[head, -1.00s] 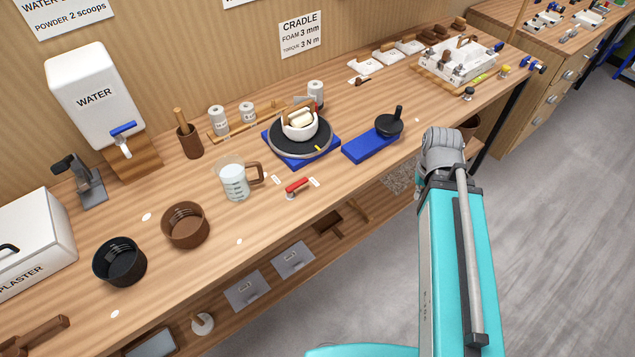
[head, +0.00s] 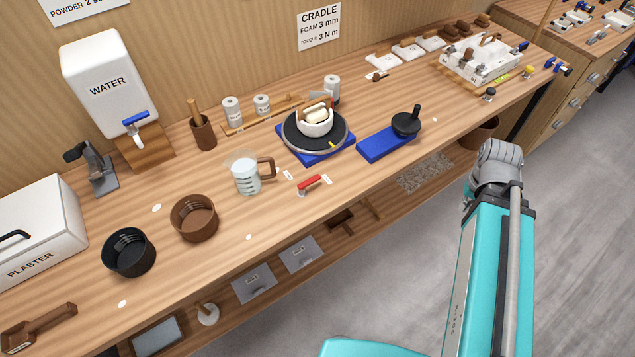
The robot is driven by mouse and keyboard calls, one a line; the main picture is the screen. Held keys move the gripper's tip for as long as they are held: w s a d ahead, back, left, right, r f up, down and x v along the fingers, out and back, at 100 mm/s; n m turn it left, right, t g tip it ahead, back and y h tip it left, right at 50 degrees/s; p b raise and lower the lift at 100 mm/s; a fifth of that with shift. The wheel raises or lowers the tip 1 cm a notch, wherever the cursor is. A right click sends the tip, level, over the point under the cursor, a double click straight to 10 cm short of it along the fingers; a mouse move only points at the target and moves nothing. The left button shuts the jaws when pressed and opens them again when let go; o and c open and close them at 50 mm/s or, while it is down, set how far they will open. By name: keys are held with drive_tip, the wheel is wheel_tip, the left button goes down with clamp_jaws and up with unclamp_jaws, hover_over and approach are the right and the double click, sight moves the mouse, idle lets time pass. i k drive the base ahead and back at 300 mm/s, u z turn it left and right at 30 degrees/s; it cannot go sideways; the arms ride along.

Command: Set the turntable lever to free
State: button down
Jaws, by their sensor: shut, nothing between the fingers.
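The turntable (head: 290,140) is a dark round disc on a blue square base, with a white bowl-shaped piece (head: 316,124) on top. A short red lever (head: 311,185) sits near the front edge of the bench, in front of the turntable. A small white label (head: 288,175) lies to its left and another (head: 327,180) to its right; their words are too small to read. The lever's red handle lies slanted, its right end higher in the picture. My gripper is not visible; only my arm's links show at the right, apart from the lever.
A measuring jug (head: 246,174) stands left of the lever. A blue plate (head: 375,146) with a black-handled round piece (head: 406,124) is to the right. Brown (head: 194,219) and black (head: 129,252) bowls stand further left. The floor in front of the bench is clear.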

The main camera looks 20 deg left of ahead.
sight(302, 187)
drive_tip(key=k, duration=1.85)
drive_tip(key=u, duration=0.7)
drive_tip(key=i, duration=1)
